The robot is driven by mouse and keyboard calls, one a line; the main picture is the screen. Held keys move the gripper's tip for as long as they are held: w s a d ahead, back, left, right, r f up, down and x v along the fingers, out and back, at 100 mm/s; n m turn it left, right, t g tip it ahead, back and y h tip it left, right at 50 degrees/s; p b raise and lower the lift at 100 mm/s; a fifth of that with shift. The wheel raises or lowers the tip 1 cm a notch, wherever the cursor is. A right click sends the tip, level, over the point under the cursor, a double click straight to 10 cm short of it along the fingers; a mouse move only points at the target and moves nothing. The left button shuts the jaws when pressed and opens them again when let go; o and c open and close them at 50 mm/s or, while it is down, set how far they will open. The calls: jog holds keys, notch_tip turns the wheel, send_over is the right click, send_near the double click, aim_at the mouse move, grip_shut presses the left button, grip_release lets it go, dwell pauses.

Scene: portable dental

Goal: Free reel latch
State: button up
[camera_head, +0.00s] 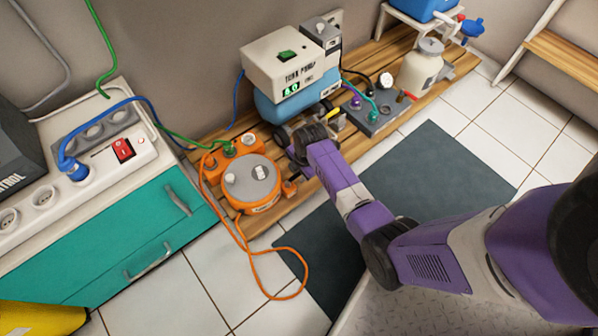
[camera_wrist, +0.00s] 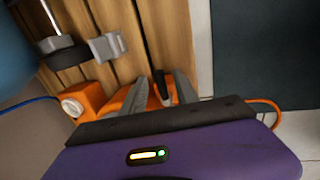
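The orange cable reel (camera_head: 252,183) with a grey top stands on the wooden slats beside the teal cabinet. A small orange latch part (camera_head: 290,187) sticks out at the reel's right side. In the wrist view a black-tipped lever (camera_wrist: 160,86) rises in front of an orange body, between the two grey fingers of my gripper (camera_wrist: 158,84). The fingers are apart, with visible gaps beside the lever. In the head view my gripper is just above and right of the reel, mostly hidden by my wrist. Contact with the lever cannot be told.
The pump box (camera_head: 290,62) and its blue tank stand behind my gripper. A grey valve block (camera_head: 375,112) and a white bottle (camera_head: 420,67) are to the right. An orange cord (camera_head: 262,262) loops onto the tiles. A dark mat (camera_head: 440,165) lies at the right.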

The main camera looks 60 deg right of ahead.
grip_shut()
jog(key=shift+s+r+p, duration=0.1)
jog(key=shift+p, duration=0.2)
jog(key=s+a+m+g+h+p, duration=0.1)
jog(key=a+m+p, duration=0.5)
jog(key=m, duration=1.2)
jog(key=shift+s+g+h+p, duration=0.3)
jog(key=shift+s+g+p, duration=0.35)
jog(key=shift+g+p, duration=0.35)
grip_release()
